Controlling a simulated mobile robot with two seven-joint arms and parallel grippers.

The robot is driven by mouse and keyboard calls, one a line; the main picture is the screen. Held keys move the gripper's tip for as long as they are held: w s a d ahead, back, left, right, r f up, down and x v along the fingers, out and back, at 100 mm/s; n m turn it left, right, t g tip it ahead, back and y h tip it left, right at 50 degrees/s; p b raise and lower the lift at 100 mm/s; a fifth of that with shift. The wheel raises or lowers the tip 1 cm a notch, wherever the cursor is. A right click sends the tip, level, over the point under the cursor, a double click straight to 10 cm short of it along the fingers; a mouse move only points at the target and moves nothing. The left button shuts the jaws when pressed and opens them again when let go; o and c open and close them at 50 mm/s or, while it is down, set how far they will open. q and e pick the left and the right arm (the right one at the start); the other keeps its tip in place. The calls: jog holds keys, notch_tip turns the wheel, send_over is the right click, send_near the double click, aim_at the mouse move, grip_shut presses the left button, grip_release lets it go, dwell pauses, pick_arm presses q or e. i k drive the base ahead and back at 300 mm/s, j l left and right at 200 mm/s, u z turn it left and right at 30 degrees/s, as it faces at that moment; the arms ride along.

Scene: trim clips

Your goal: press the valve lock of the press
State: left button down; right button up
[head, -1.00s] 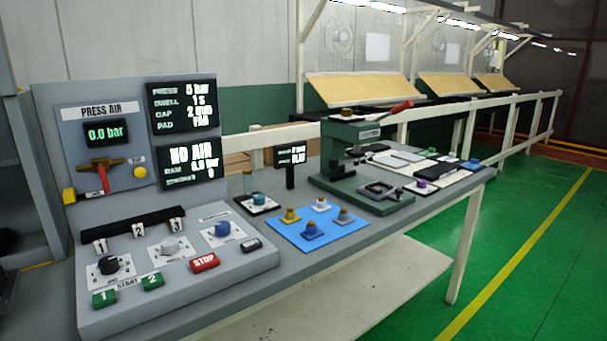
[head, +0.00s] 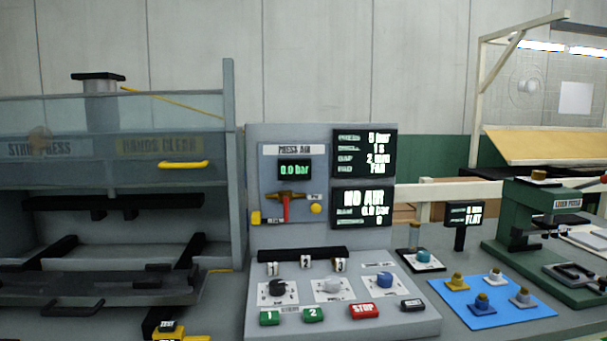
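The PRESS AIR panel (head: 268,172) stands upright at the back of the grey control console. It carries a small display (head: 294,169) that reads 0.0 bar. Below it is a brass valve (head: 290,196) with a red handle (head: 286,209) that hangs downward. A round yellow button (head: 316,208) sits right of the handle, under a small label too small to read. A yellow block (head: 255,218) sits at the panel's lower left. The frames do not show which yellow part is the lock. The large press (head: 110,180) with a clear guard stands at the left. Neither gripper is in view.
A status screen (head: 362,208) reads NO AIR. The console's sloped front holds several knobs, green buttons (head: 269,318) and a red STOP button (head: 364,311). A blue mat (head: 510,310) with small parts and a green arbor press (head: 545,225) stand to the right.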

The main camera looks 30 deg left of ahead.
aim_at(255, 219)
jog(key=u, duration=1.25)
